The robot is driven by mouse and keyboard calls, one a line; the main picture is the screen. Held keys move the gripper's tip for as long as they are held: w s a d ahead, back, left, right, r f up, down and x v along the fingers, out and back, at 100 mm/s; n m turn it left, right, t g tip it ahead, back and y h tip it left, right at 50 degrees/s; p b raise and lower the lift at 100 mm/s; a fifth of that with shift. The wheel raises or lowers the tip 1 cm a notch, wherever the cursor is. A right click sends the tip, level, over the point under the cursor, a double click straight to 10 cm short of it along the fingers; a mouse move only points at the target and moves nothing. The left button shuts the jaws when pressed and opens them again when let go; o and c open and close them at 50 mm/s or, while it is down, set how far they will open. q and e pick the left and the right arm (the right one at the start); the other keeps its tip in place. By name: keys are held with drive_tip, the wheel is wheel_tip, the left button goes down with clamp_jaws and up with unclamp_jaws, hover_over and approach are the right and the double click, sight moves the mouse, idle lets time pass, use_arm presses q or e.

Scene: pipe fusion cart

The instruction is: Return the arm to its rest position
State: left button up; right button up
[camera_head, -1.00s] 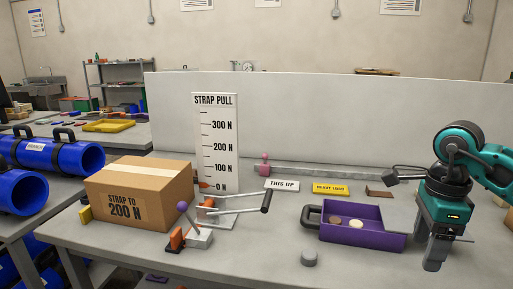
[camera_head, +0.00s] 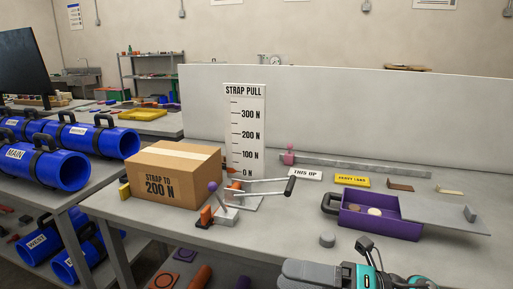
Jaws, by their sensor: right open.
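My right gripper (camera_head: 308,273) shows at the bottom edge, right of centre, with grey fingers pointing left and a teal body behind them. It is open, nothing shows in it, and its lower part is cut off by the frame. It appears nearer to me than the bench items. My left gripper is not in view.
On the bench (camera_head: 150,217) stand a cardboard box (camera_head: 177,175), a strap-pull scale board (camera_head: 245,130), a lever tensioner (camera_head: 235,198), a purple tray (camera_head: 380,221) with small discs and a grey knob (camera_head: 327,241). Blue pipes (camera_head: 55,170) lie on the left.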

drive_tip(key=w+d+f+m+t+h, duration=0.1)
drive_tip(key=d+f+m+t+h, duration=0.45)
drive_tip(key=m, duration=0.75)
drive_tip(key=w+d+f+m+t+h, duration=0.1)
drive_tip(key=d+f+m+t+h, duration=0.1)
drive_tip(key=f+m+t+h, duration=0.8)
drive_tip(key=s+d+f+m+g+h, duration=0.1)
drive_tip(key=s+d+f+m+g, duration=0.2)
drive_tip(key=s+f+m+g, duration=0.5)
drive_tip(key=s+f+m, duration=0.3)
drive_tip(key=m, duration=0.2)
drive_tip(key=shift+s+d+f, duration=0.15)
drive_tip(key=shift+s+f, duration=0.2)
drive_tip(key=shift+f, duration=0.05)
